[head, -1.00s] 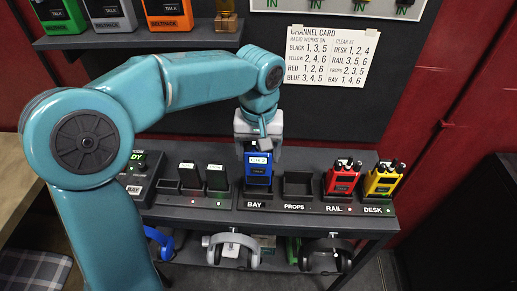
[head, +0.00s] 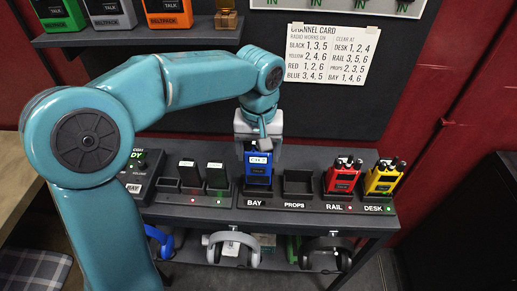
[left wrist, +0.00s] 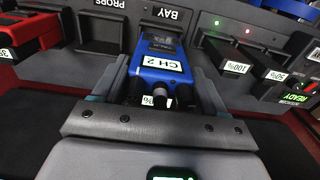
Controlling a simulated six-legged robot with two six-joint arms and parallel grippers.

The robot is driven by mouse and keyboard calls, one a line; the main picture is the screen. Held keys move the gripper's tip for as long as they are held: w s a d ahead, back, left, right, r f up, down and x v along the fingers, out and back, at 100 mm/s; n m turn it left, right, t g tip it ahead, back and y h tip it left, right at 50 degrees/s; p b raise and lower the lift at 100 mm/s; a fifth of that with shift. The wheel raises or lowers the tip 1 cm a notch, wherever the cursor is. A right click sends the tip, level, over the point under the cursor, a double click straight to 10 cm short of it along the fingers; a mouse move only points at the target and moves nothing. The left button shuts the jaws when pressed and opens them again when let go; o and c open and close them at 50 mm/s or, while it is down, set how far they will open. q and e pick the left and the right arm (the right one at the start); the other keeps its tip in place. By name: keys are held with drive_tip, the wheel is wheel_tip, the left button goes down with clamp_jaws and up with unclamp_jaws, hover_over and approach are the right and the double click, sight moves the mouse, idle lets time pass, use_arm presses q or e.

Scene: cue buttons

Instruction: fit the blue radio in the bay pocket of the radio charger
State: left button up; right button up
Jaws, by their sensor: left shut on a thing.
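The blue radio (head: 258,167) stands upright at the pocket marked BAY on the dark radio charger (head: 275,201). Its lower end appears to be in the pocket; how deep it sits I cannot tell. My left gripper (head: 259,146) is above the charger with its fingers shut on the top of the blue radio. In the left wrist view the blue radio (left wrist: 164,65) shows a CH 2 label and lies between the two fingers, its foot by the BAY label. My right gripper is not in view.
The PROPS pocket (head: 298,184) is empty. A red radio (head: 342,177) stands at RAIL and a yellow radio (head: 383,178) at DESK. Dark battery packs (head: 216,178) stand left of BAY. Headsets (head: 231,246) hang below. A channel card (head: 326,54) is on the wall.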

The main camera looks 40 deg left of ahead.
sight(259, 163)
use_arm(q)
drive_tip(key=shift+f+b, duration=1.8)
drive_tip(key=shift+f, duration=0.55)
drive_tip(key=shift+r, duration=0.1)
drive_tip(key=o, duration=1.6)
drive_tip(key=shift+c, duration=0.2)
wheel_tip(259, 163, up, 16)
drive_tip(key=p, duration=0.2)
drive_tip(key=shift+r+p, duration=0.15)
drive_tip(key=shift+p, duration=0.25)
drive_tip(key=shift+s+d, duration=0.15)
